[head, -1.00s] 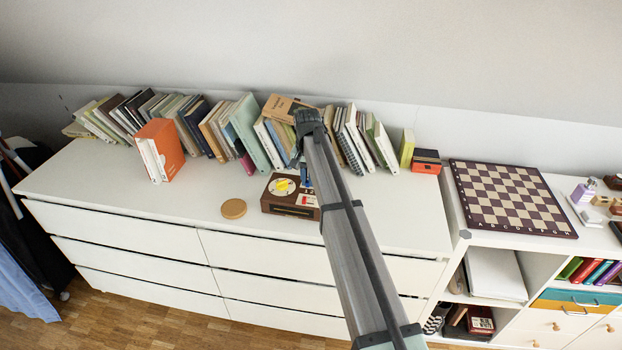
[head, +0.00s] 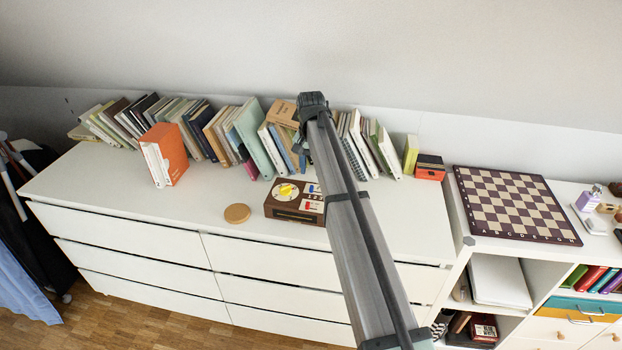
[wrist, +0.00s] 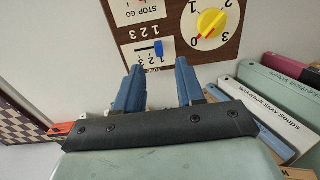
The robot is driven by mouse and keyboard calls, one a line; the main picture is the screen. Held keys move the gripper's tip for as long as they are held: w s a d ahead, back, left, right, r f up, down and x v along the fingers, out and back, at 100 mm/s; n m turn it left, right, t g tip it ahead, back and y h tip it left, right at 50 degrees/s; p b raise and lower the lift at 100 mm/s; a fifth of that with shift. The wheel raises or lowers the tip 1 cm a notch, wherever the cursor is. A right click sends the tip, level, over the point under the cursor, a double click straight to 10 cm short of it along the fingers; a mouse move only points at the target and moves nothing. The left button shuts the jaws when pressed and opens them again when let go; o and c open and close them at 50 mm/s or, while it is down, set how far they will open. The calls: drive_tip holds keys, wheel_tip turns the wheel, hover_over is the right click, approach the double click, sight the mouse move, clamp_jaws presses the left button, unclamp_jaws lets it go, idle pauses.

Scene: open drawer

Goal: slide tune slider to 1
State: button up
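The brown control box (head: 283,213) lies on the white dresser top. It has a yellow dial with a red pointer (wrist: 210,24). The blue tune slider knob (wrist: 158,48) sits at the right end of its dark slot in the wrist view, beside a row of digits 1 2 3. It also shows at the box's upper right in the head view (head: 311,189). My gripper (wrist: 158,72) has its two blue fingers spread with nothing between them. It is above and behind the box, apart from the knob.
Leaning books (head: 255,140) line the wall behind the box, close to my gripper. A round wooden disc (head: 237,213) lies left of the box, and an orange book (head: 165,155) stands farther left. A chessboard (head: 515,205) lies at right. The dresser top right of the box looks clear.

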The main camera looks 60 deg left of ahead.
wheel_tip(320, 180, up, 7)
drive_tip(key=shift+r, duration=0.15)
idle(0.7)
